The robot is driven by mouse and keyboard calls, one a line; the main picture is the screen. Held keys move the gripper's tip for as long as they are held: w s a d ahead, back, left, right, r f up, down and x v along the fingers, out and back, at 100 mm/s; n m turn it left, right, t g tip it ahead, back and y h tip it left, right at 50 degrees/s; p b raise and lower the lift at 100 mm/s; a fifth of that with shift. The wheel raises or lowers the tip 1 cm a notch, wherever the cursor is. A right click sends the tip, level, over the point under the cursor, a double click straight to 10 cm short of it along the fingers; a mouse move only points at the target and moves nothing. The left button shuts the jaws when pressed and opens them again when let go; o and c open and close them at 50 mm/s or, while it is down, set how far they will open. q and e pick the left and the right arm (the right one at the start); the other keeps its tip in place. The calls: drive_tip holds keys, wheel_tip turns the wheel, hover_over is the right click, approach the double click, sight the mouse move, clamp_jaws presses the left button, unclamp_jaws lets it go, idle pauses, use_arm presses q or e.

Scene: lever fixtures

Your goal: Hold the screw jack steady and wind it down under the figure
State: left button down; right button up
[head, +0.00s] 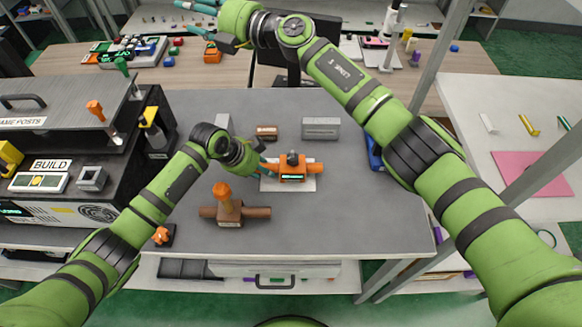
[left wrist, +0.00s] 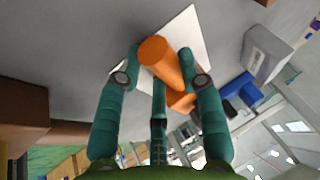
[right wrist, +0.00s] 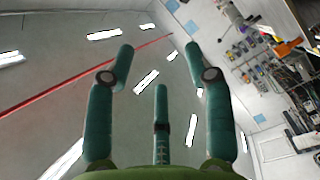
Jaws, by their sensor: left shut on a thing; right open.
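The screw jack (head: 292,170) is an orange body with side arms, a dark knob on top and a small lit green display on its front. The display's figure is too small to read. It stands on a white plate (head: 305,186) on the grey table. My left gripper (head: 263,166) is shut on the jack's left orange arm. In the left wrist view that orange cylinder (left wrist: 162,62) lies between the teal fingers. My right gripper (head: 202,20) is open and empty, raised far from the jack at the top left. The right wrist view shows only ceiling and room behind its spread fingers (right wrist: 160,75).
A brown fixture with an orange handle (head: 229,211) stands in front of the jack. A grey block (head: 321,128) and a small brown block (head: 267,132) lie behind it. A blue object (head: 375,153) is to the right, partly behind my right arm. The table's front right is clear.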

drive_tip(key=s+f+n+g+h, duration=0.3)
drive_tip(key=s+f+n+g, duration=0.1)
drive_tip(key=f+n, duration=0.35)
drive_tip(key=n+g+h, duration=0.4)
drive_tip(key=n+h, duration=0.3)
drive_tip(key=h, duration=0.6)
approach(293, 157)
drive_tip(key=f, duration=0.5)
drive_tip(key=shift+w+a+f, duration=0.1)
drive_tip(key=shift+a+f, duration=0.05)
drive_tip(key=shift+a, duration=0.25)
drive_tip(key=shift+d+f, duration=0.2)
drive_tip(key=shift+f, duration=2.45)
drive_tip(key=shift+f, duration=0.1)
clamp_jaws()
